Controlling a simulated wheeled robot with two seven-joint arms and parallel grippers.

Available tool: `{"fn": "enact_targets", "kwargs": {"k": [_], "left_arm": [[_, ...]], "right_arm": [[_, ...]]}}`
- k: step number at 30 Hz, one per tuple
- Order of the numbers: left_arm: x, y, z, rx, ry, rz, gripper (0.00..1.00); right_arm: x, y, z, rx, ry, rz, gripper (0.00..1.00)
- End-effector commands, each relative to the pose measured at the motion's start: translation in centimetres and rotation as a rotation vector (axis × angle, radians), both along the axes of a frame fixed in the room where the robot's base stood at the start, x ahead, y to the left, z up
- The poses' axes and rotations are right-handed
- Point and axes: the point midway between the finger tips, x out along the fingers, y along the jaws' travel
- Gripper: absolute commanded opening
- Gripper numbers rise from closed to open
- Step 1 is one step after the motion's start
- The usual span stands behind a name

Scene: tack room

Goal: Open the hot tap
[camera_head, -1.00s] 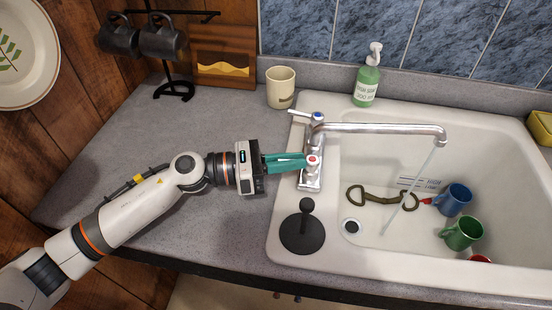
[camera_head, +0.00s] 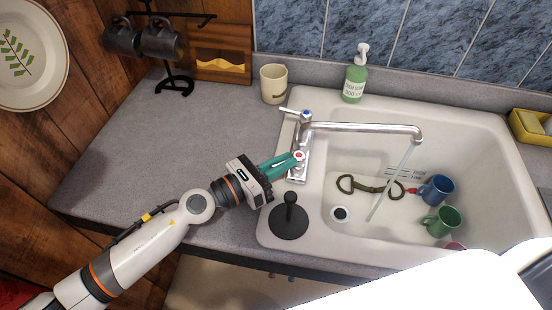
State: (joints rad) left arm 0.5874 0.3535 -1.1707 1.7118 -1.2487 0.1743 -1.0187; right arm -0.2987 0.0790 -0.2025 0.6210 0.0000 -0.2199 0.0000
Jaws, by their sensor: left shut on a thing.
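The chrome tap stands at the left rim of the sink, with a long spout (camera_head: 365,127) reaching right. Its hot tap (camera_head: 299,155), marked with a red dot, is at the near end. The blue-marked cold tap (camera_head: 306,113) is at the far end, its lever pointing left. A stream of water (camera_head: 390,182) runs from the spout into the sink. My left gripper (camera_head: 292,161), with green fingers, comes from the lower left and is shut on the hot tap. Its fingers partly hide the handle. My right gripper is not in view.
The white sink (camera_head: 470,130) holds a blue mug (camera_head: 436,189), a green mug (camera_head: 441,221) and a metal bit-like piece (camera_head: 370,188). A black plunger-like stopper (camera_head: 289,217) stands near my gripper. A cream cup (camera_head: 273,84) and soap bottle (camera_head: 355,80) stand behind.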

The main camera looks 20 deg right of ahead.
Motion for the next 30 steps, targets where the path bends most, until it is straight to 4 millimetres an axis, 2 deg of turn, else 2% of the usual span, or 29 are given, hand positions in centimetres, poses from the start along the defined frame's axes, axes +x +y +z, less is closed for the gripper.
{"fn": "enact_targets", "kwargs": {"k": [7,8,11,22,26,30], "left_arm": [[-0.1,-0.1,0.0,0.0,-0.001,-0.002,0.0],[-0.1,-0.1,0.0,0.0,-0.001,-0.002,0.17],[0.0,0.0,0.0,0.0,-0.001,-0.002,0.33],[-0.1,0.5,-0.1,0.0,-0.001,0.0,0.34],[-0.6,2.4,-0.3,0.003,-0.001,0.002,0.34],[-1.4,5.3,-0.5,0.002,0.0,0.001,0.34]], "right_arm": [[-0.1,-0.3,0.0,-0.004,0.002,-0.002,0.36],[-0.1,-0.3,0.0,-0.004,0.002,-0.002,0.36],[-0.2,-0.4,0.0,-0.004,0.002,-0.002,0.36],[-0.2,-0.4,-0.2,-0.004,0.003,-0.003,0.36],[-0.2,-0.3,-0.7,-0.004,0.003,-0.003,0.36],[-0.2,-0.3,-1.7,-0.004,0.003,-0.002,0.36]]}}
